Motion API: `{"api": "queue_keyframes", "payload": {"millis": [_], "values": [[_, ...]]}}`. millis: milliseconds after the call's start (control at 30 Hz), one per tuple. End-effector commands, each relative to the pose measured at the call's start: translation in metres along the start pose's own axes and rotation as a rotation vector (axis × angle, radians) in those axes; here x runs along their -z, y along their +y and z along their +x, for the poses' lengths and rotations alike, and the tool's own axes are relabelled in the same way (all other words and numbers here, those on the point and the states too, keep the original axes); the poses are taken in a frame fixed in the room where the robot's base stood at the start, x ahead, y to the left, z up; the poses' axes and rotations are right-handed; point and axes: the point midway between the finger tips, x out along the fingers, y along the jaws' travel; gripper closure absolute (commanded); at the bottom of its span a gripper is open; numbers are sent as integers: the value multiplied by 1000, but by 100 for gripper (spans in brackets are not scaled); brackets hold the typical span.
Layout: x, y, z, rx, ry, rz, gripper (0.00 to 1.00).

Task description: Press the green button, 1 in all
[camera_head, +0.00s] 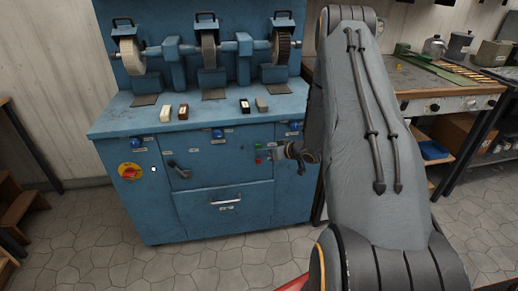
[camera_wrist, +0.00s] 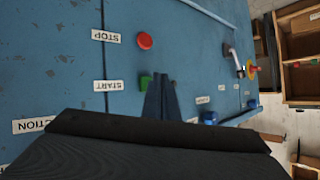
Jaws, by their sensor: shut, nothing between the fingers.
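The green button (camera_wrist: 146,82) is beside the START label (camera_wrist: 108,86) on the blue front panel of a machine. The red button (camera_wrist: 145,40) is beside the STOP label (camera_wrist: 106,36). My gripper (camera_wrist: 162,84) is shut and empty. In the wrist view, its dark fingertips are just right of the green button and overlap its edge. I cannot tell whether they touch it. In the head view, my gripper (camera_head: 281,150) is at the right part of the cabinet front, close to the small buttons, and my arm hides the cabinet's right end.
The blue cabinet (camera_head: 225,230) carries grinding and brush wheels (camera_head: 208,50) on top. Small blocks (camera_head: 182,112) lie on its worktop. A yellow-and-red switch (camera_head: 130,171) and a dark lever (camera_head: 180,170) are on the front. A workbench (camera_head: 450,100) stands at the right.

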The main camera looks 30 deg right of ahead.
Motion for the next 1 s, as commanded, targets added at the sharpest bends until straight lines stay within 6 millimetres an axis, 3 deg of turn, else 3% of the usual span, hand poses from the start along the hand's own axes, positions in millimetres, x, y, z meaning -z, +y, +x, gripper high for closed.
{"api": "queue_keyframes", "payload": {"millis": [1000], "values": [[4,4,6,0,0,0,100]]}}
